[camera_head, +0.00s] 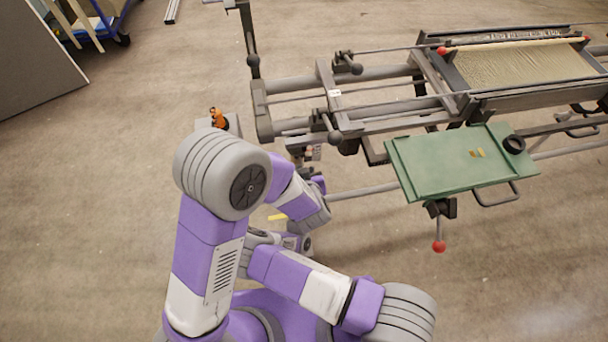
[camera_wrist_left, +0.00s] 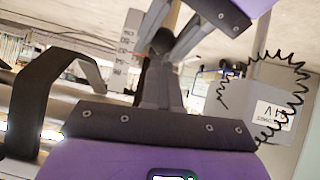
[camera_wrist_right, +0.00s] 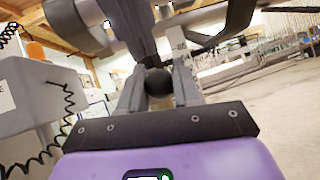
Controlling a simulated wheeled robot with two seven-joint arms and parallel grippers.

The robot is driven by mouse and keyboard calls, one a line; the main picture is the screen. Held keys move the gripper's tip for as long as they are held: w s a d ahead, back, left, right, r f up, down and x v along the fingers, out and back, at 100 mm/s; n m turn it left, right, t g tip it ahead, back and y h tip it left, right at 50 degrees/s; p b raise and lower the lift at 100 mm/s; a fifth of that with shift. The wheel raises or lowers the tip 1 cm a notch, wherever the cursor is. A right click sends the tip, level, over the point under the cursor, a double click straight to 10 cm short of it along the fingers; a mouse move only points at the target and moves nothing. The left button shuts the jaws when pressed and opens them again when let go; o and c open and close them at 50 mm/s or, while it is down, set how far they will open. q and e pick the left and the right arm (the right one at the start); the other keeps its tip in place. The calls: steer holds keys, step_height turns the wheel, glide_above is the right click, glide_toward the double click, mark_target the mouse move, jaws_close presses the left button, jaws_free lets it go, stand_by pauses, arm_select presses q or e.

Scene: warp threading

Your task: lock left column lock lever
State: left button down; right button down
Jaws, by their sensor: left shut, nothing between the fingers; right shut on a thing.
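A black ball knob (camera_wrist_right: 158,84), seemingly the end of the lock lever, sits between the fingers of my right gripper (camera_wrist_right: 160,90) in the right wrist view. That gripper is shut on it. The knob shows small and dark in the left wrist view (camera_wrist_left: 161,42). My left gripper (camera_wrist_left: 161,65) is shut and empty, its fingertips close to the knob and the right gripper's fingers. I cannot tell whether they touch. In the head view my arms cover most of this spot at the machine's left end. The lever's shaft and angle are not clear.
The loom frame (camera_head: 372,73) extends right, with other black-knobbed levers close by. A green tray (camera_head: 455,170) sits at its front. A pale box (camera_wrist_right: 38,100) with a coiled black cable stands beside the grippers. Open floor lies left and in front.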

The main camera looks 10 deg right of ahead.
arm_select(q)
steer(key=shift+f, duration=0.5)
arm_select(e)
steer(key=shift+a, duration=0.1)
arm_select(q)
steer(key=shift+f, duration=0.8)
arm_select(e)
steer(key=shift+r, duration=0.2)
steer(key=c, duration=1.1)
jaws_free()
steer(key=o, duration=0.3)
arm_select(q)
steer(key=shift+d, duration=0.1)
arm_select(e)
steer(key=shift+f, duration=0.1)
arm_select(q)
steer(key=shift+r, duration=0.1)
arm_select(e)
steer(key=shift+f, duration=0.1)
